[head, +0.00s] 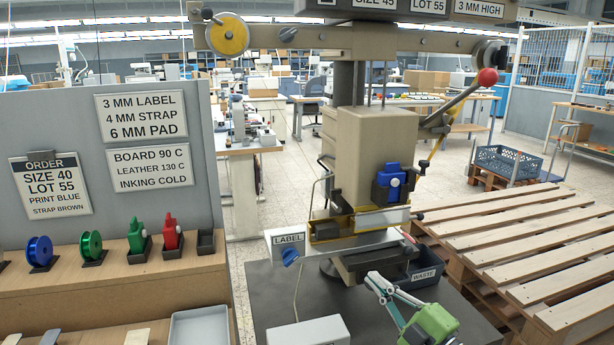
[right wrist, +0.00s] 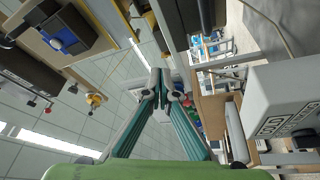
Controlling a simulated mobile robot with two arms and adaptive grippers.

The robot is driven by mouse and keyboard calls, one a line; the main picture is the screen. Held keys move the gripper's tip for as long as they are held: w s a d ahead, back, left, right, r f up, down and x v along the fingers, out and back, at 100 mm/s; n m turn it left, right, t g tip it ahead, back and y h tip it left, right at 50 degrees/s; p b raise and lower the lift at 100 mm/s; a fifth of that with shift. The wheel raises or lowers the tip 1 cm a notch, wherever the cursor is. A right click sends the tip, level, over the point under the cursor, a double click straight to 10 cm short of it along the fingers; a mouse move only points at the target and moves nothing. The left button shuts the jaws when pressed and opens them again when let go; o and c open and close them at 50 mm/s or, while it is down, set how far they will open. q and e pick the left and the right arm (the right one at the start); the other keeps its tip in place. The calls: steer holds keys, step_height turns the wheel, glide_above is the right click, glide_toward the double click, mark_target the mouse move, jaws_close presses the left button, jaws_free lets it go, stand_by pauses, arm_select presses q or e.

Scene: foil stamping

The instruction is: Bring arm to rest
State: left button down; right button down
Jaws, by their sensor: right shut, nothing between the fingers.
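My right gripper (head: 374,281) is in front of the press at the lower middle of the head view, with its green body to the lower right. Its fingers are together and empty; in the right wrist view the tips (right wrist: 161,86) meet. The stamping press (head: 368,150) stands upright behind it, with a blue block (head: 392,184) on its front. The gripper overlaps the press's lower front in the picture; I cannot tell how close it is. My left gripper is not in view.
A waste bin (head: 425,277) stands beside the press base. A white box (head: 310,332) is at the front edge. On the left, a wooden shelf (head: 120,285) holds spools and stamps, with a grey tray (head: 200,328) below. Wooden pallets (head: 530,240) lie right.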

steer(key=s+d+f+m+g+h, duration=0.2)
steer(key=s+d+f+m+h, duration=0.1)
steer(key=s+f+m+h, duration=0.4)
steer(key=s+d+f+m+g+h, duration=0.2)
steer(key=s+d+f+m+h, duration=0.3)
steer(key=f+m, duration=0.4)
steer(key=s+a+f+m+g+y, duration=0.15)
steer(key=s+f+g, duration=0.35)
steer(key=s, duration=0.7)
steer(key=s+a+f+g, duration=0.2)
steer(key=s+f+g, duration=0.2)
steer(key=s, duration=0.8)
step_height(320, 180, down, 27)
steer(key=s+g, duration=0.2)
steer(key=s, duration=0.1)
steer(key=s+d+f+g, duration=0.1)
steer(key=s+d+f, duration=0.2)
steer(key=s+f, duration=1.3)
steer(key=shift+s+d, duration=0.2)
steer(key=shift+s, duration=0.2)
